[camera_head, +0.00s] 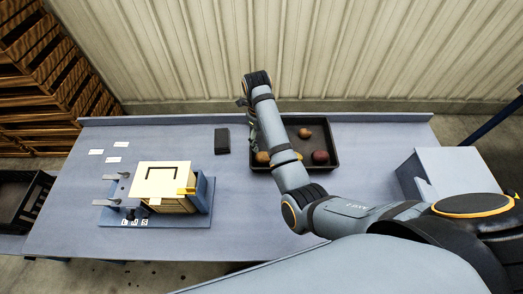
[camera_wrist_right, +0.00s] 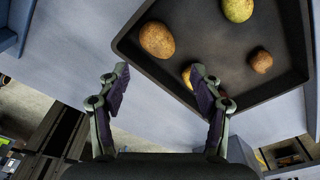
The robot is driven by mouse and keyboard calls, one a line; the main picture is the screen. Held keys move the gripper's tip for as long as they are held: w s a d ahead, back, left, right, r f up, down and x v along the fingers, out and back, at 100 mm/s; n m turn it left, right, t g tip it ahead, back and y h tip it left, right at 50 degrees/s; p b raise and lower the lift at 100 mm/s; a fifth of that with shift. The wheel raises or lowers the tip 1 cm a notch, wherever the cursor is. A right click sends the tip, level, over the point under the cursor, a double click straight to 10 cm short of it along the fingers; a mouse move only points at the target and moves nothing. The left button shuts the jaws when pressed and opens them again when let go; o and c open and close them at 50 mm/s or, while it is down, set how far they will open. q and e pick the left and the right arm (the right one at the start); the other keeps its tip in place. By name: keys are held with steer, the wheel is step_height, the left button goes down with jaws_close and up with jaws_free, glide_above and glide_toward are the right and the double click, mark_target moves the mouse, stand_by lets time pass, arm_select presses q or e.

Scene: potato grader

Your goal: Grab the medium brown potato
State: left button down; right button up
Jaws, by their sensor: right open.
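My right gripper (camera_head: 243,101) is at the back left of the black tray (camera_head: 334,143), with my forearm crossing over the tray. In the right wrist view the gripper (camera_wrist_right: 161,78) is open and empty, its fingers near the tray rim. A larger brown potato (camera_wrist_right: 157,40) lies in the tray ahead of the fingers. A smaller brown potato (camera_wrist_right: 260,60) lies to the right. A yellow-green potato (camera_wrist_right: 238,9) is at the top, cut by the frame edge. A yellowish potato (camera_wrist_right: 186,76) is partly hidden by the right finger. My left gripper is out of view.
The head view also shows a dark red potato (camera_head: 320,157) in the tray. A cream grader box (camera_head: 160,181) on a blue base stands on the left of the table. A dark block (camera_head: 222,141) lies left of the tray. A grey-blue box (camera_head: 455,172) is at right.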

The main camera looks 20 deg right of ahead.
mark_target(264, 156)
steer(key=f, duration=0.1)
steer(key=s+f, duration=0.1)
steer(key=shift+s+f, duration=0.1)
steer(key=shift+f, duration=0.3)
steer(key=shift+w+d+f, duration=0.1)
steer(key=shift+w+f, duration=0.1)
steer(key=shift+f, duration=0.35)
steer(key=shift+w+f, duration=0.2)
steer(key=shift+f, duration=0.3)
steer(key=shift+f+p, duration=0.3)
steer(key=shift+f, duration=0.05)
steer(key=f, duration=0.1)
steer(key=f+p, duration=0.1)
steer(key=shift+s+f, duration=0.2)
steer(key=shift+f, duration=1.05)
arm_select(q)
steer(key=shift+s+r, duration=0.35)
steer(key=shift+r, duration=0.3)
arm_select(e)
steer(key=c, duration=1)
